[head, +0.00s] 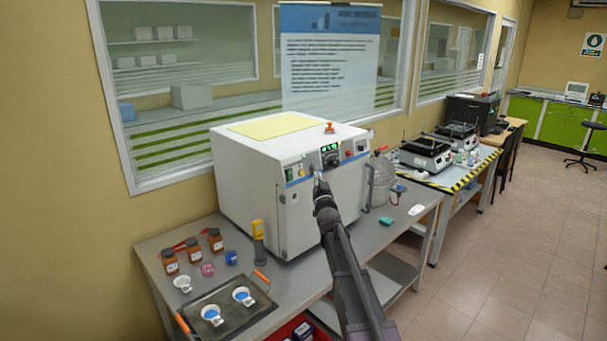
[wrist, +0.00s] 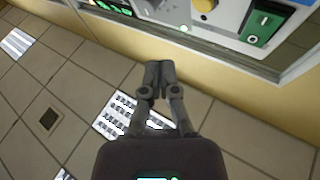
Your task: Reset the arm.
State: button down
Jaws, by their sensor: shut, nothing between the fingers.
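My gripper (head: 319,183) is in front of the white box-shaped machine (head: 243,185) on the grey bench, close to its control panel (head: 330,156). In the head view my arm reaches up from the bottom edge and covers part of the machine's front. In the wrist view the two fingers of my gripper (wrist: 159,70) meet at their tips with nothing between them. The control panel (wrist: 205,20) with a green switch and a yellow knob shows at the top of that view, apart from the fingertips. A small gap or light contact cannot be told in the head view.
A tray (head: 238,321) with two small cups, brown bottles (head: 193,250) and a yellow-handled device (head: 258,240) stand left on the bench. A glass jug (head: 380,182) stands right of the machine. Hotplates (head: 427,153) stand on another table. Floor (head: 500,250) at right is clear.

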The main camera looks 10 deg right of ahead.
jog(key=shift+f, duration=0.1)
dwell(0.4)
jog(key=s+f+g+h, duration=0.1)
jog(key=s+f+g, duration=1.1)
jog(key=s+f, duration=0.65)
jog(key=s+f+g, duration=0.3)
jog(key=s+g, duration=0.2)
jog(key=s, duration=0.7)
jog(key=s+f+g, duration=0.3)
jog(key=s+g, duration=0.1)
jog(key=s, duration=0.9)
jog(key=shift+a+n+g, duration=0.3)
jog(key=shift+n+g, duration=0.1)
